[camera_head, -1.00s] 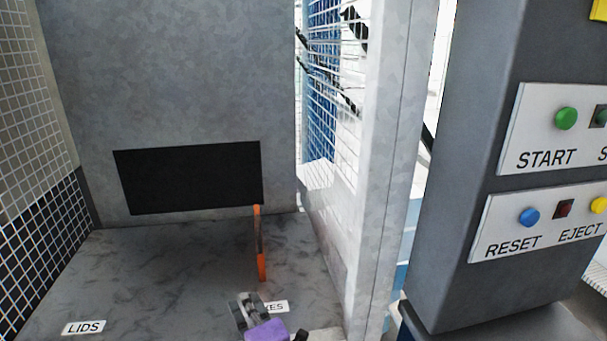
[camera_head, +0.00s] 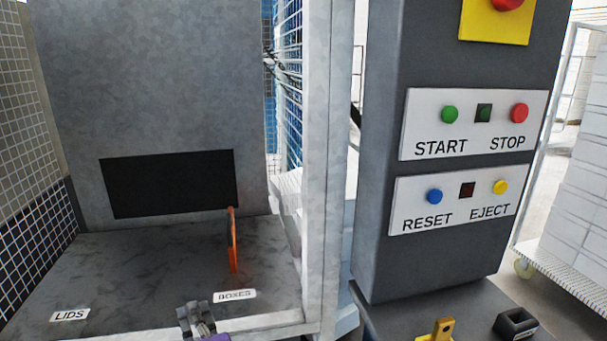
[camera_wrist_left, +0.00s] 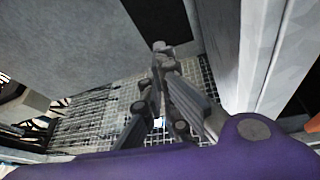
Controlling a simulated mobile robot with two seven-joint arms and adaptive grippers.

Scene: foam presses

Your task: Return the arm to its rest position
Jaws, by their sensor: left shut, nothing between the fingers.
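My left gripper (camera_head: 197,322) shows at the bottom edge of the head view, just in front of the grey shelf (camera_head: 130,270). Its purple body is mostly cut off by the frame. In the left wrist view the grey fingers (camera_wrist_left: 163,52) come together at their tips, shut and empty. A grey panel and a tiled or meshed surface lie beyond them there. My right gripper is in neither view.
An orange divider (camera_head: 232,240) stands on the shelf between the LIDS label (camera_head: 70,315) and the BOXES label (camera_head: 235,295). A dark slot (camera_head: 168,183) opens in the back panel. A pale post (camera_head: 322,170) and a grey control column (camera_head: 375,200) with buttons stand to the right.

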